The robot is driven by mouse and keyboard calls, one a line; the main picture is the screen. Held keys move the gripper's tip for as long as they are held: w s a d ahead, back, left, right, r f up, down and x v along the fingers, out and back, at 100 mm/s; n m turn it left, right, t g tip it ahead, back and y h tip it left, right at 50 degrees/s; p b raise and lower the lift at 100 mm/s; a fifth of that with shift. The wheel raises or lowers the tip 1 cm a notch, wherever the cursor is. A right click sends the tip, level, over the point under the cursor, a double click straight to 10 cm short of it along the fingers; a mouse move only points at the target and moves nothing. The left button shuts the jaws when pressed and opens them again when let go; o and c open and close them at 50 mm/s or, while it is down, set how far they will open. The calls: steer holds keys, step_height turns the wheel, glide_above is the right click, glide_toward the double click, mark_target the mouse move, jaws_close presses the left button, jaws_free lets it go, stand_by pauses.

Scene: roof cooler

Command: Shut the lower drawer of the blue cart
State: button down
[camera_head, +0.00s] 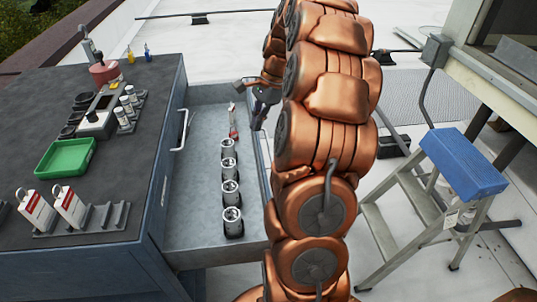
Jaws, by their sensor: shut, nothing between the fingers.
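The blue cart (155,225) stands at the left under a dark grey top. Its lower drawer (190,205) is pulled well out to the right, below a white bar handle (182,130) on the cart's side. Several round metal parts stand in a row inside the drawer, with a red-handled tool (233,122) behind them. My gripper (260,108) is at the drawer's far right side, near its outer edge, and is shut and empty. My copper-coloured arm hides part of the drawer's outer front. I cannot tell whether the gripper touches the drawer.
On the cart top are a green tray (66,157), red-and-white cartons (70,207) and small bottles (130,95). A step ladder with a blue top (462,160) stands at the right. Pale roof floor (400,22) is open at the back; a pipe crosses it.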

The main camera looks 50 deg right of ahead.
steer(key=s+d+f+m+t+b, duration=0.15)
steer(key=d+f+m, duration=0.5)
steer(key=d, duration=0.75)
steer(key=shift+n, duration=0.45)
steer(key=x, duration=0.3)
steer(key=a+x, duration=0.1)
steer(key=x, duration=0.3)
steer(key=b+x, duration=0.1)
steer(key=x, duration=0.3)
steer(key=shift+w+a+r, duration=0.2)
steer(key=shift+a+r, duration=0.1)
steer(key=shift+a, duration=0.1)
steer(key=shift+w+a, duration=0.55)
steer(key=shift+a, duration=0.1)
steer(key=shift+a, duration=0.15)
